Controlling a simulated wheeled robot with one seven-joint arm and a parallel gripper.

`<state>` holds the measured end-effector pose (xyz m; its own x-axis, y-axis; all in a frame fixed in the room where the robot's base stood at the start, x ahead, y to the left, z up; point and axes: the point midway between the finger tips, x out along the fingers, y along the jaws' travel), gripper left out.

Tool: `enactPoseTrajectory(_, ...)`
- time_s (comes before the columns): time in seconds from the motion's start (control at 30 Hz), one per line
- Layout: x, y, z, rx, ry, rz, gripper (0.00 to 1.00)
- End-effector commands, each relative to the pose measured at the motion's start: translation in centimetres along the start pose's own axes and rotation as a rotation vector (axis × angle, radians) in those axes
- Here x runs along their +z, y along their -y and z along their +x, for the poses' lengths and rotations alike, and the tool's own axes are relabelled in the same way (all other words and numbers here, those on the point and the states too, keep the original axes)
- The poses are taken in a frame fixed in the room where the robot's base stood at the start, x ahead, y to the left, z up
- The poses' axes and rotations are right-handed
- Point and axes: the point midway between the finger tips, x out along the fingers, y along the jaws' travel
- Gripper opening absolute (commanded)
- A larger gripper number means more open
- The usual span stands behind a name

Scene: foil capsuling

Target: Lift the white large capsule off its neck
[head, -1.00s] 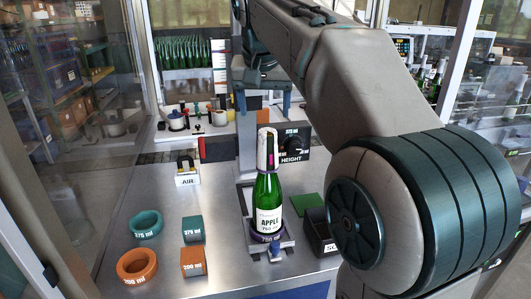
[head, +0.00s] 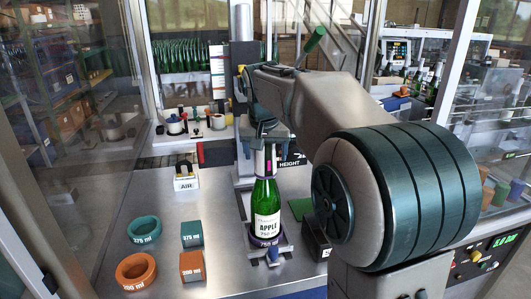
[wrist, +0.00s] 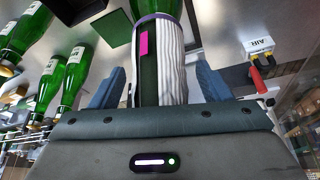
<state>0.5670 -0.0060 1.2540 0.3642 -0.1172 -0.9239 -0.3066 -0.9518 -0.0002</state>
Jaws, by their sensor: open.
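A green bottle (head: 266,208) with an APPLE 750 ml label stands upright in the dark ring of a station in the head view. The white large capsule (head: 262,161) sits on its neck, with a pink strip on its side. My gripper (head: 264,140) is above the bottle, pointing down, and its body hides the capsule's top. In the wrist view the white wrinkled capsule (wrist: 166,62) stands between the two blue fingers of my gripper (wrist: 160,72). The fingers are open, with a gap on each side of the capsule.
Teal (head: 145,229) and orange (head: 136,271) rings and teal (head: 192,232) and orange (head: 192,266) blocks lie left of the bottle. An AIR box (head: 187,179) stands behind them. A dark bin (head: 317,239) is close on the right.

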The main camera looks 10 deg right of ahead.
Motion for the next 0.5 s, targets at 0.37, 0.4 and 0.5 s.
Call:
enactPoseTrajectory(0.37, 0.00, 0.00, 0.09, 0.000, 0.000, 0.000, 0.38)
enactPoseTrajectory(0.4, 0.00, 0.00, 0.09, 0.000, 0.000, 0.000, 0.37)
enactPoseTrajectory(0.5, 0.00, 0.00, 0.08, 0.000, 0.000, 0.000, 0.37)
